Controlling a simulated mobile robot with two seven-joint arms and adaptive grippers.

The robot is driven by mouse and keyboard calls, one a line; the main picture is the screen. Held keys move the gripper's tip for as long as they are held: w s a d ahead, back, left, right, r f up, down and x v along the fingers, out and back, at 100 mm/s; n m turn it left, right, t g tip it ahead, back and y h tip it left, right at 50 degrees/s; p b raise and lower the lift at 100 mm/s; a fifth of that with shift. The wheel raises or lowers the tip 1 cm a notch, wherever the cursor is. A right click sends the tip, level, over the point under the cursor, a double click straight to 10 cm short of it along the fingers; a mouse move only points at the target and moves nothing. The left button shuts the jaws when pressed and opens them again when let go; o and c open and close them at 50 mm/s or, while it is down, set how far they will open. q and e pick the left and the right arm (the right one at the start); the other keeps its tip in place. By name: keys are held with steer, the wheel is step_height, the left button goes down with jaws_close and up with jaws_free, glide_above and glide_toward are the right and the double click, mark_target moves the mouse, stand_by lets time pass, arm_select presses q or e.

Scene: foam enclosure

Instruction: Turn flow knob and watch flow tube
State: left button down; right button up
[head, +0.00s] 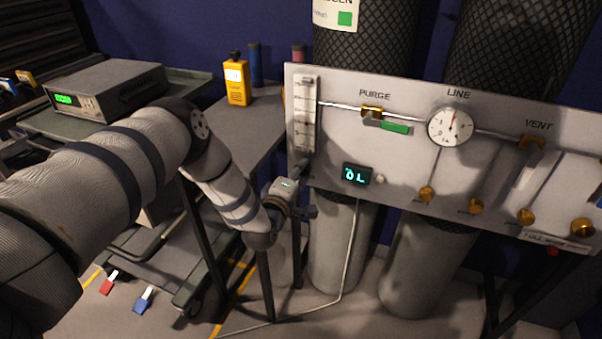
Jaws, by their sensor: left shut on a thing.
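The flow tube (306,112) is a clear upright tube with scale marks at the left end of the grey panel (410,165). Any float inside it is too small to make out. My left gripper (299,182) is at the panel's lower left edge, just below the tube. It is shut on the flow knob, which the gripper mostly hides. How far the knob is turned cannot be told. A small black display (356,174) right of the gripper shows cyan characters like "0L". My right gripper is out of view.
The panel also carries a round LINE gauge (450,127), a green-handled PURGE valve (394,128) and several brass fittings. Tall gas cylinders (340,245) stand behind it. A yellow handheld meter (236,82) stands on the bench at left. A grey instrument (105,90) sits on a cart.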

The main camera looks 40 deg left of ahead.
arm_select(q)
steer(key=shift+f+n+h+b, duration=0.15)
steer(key=shift+n+h+b, duration=0.25)
steer(key=shift+n+b, duration=3.1)
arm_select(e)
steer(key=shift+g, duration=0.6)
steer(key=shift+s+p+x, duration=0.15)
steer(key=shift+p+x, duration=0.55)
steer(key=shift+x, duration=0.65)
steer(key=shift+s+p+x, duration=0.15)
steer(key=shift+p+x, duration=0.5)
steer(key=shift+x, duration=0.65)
arm_select(q)
steer(key=n, duration=0.3)
steer(key=shift+t, duration=0.3)
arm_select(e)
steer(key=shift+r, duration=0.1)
arm_select(q)
steer(key=c, duration=1.2)
jaws_free()
steer(key=shift+c, duration=0.2)
